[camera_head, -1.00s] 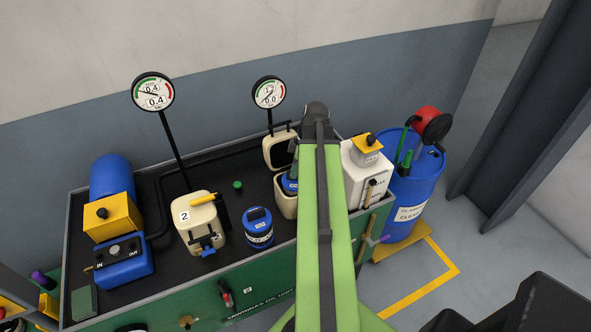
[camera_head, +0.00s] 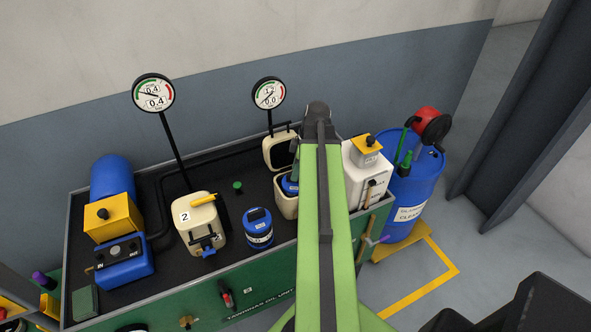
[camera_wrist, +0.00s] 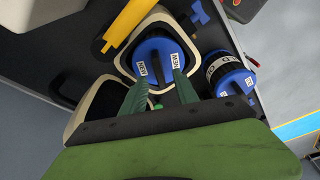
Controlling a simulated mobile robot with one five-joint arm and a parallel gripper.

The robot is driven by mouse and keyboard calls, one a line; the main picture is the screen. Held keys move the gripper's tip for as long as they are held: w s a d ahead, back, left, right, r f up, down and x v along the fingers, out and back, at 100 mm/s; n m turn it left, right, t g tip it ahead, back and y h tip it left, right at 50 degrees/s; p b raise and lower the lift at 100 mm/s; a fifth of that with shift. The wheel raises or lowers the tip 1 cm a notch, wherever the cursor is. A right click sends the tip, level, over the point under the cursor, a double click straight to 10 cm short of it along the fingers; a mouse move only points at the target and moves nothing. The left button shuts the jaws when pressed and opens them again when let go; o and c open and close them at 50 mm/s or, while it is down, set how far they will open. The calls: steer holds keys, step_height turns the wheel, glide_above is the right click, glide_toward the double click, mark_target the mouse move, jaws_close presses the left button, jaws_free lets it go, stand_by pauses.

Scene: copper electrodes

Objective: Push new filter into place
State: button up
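The new filter (camera_wrist: 160,55), blue with NEW labels on its top, sits inside the open cream housing (camera_wrist: 125,57). In the head view the filter (camera_head: 290,186) shows in the housing (camera_head: 286,207), partly behind my green arm. My gripper (camera_wrist: 161,75) has two green fingers, set apart over the filter's top, one on each side of its dark middle strip. I cannot tell whether the fingertips touch the filter. In the head view the gripper is hidden behind the arm. The old filter (camera_head: 258,228) stands outside on the bench, also seen in the wrist view (camera_wrist: 229,75).
The housing's open lid (camera_head: 280,152) stands behind it. A closed cream housing marked 2 (camera_head: 201,222), with a yellow handle, stands to the left. A white container (camera_head: 365,178) and a blue drum (camera_head: 415,188) are to the right. Two gauges rise behind.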

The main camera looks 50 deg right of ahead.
steer(key=p+v, duration=1.4)
steer(key=v, duration=0.2)
steer(key=shift+s+f, duration=0.1)
steer(key=shift+s, duration=0.05)
